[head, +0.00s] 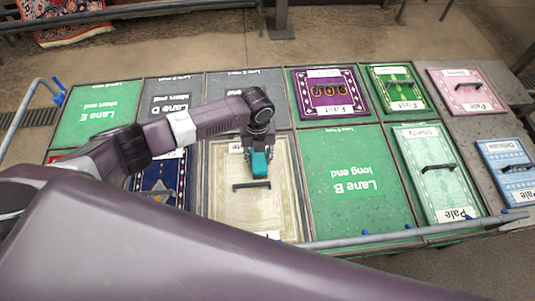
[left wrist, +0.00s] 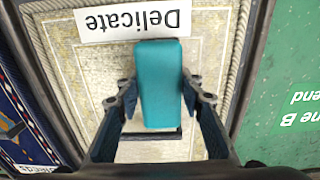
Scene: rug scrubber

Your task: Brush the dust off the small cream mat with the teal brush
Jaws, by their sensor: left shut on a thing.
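The small cream mat (head: 222,213) lies flat on the table, with a dark bar handle (head: 251,185) across it. In the left wrist view the mat (left wrist: 97,68) has a mottled grey-yellow surface and a white "Delicate" label (left wrist: 130,22). My left gripper (head: 257,153) is shut on the teal brush (head: 260,165), above the upper middle of the mat. In the left wrist view the brush (left wrist: 161,80) sits between both fingers. Its underside is hidden, and I cannot tell if it touches the mat. My right gripper is out of view.
A dark blue patterned mat (head: 158,181) lies left of the cream mat, and the green Lane B panel (head: 350,205) lies right. Purple (head: 331,92), green, pink and blue mats with handles lie further right. A grey rail (head: 400,235) runs along the near edge.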

